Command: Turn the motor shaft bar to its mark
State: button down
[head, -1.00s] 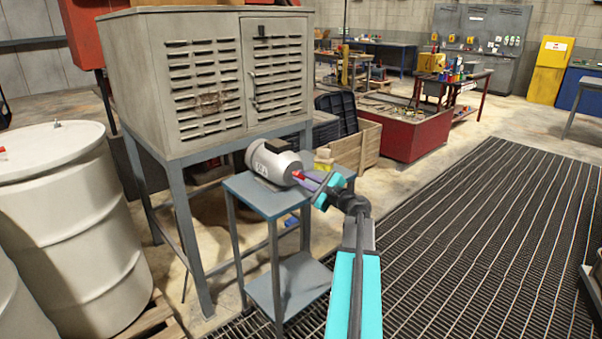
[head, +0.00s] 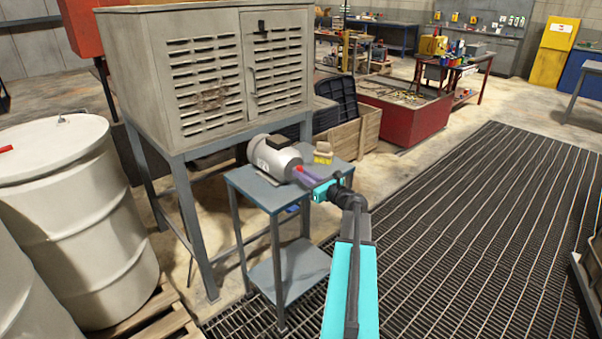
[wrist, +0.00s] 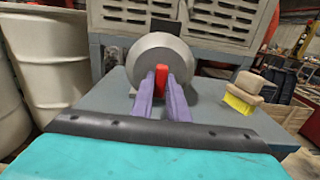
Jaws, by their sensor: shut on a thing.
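The grey motor (head: 272,160) lies on its side on a small blue-grey stand (head: 262,192), its round end facing my arm. In the wrist view the motor (wrist: 160,50) is straight ahead. The red shaft bar (wrist: 162,78) stands roughly upright at the front of its end face, between the purple fingers of my gripper (wrist: 163,88). My gripper (head: 318,181) is shut on the bar, reaching in from the right. The bar's red end (head: 299,170) also shows in the head view. I cannot make out the mark on the motor face.
A brush with yellow bristles (wrist: 240,100) lies on the stand right of the motor. A louvred grey cabinet (head: 215,75) stands behind. White drums (head: 80,220) are at left. Grating floor (head: 480,220) lies open at right.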

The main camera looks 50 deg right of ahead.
dwell(0.4)
jog(key=c, duration=1.7)
grip_release()
jog(key=s, duration=0.4)
jog(key=s+b, duration=0.1)
jog(key=s, duration=0.4)
jog(key=s+a+b, duration=0.1)
jog(key=s, duration=0.3)
jog(key=shift+s, duration=0.35)
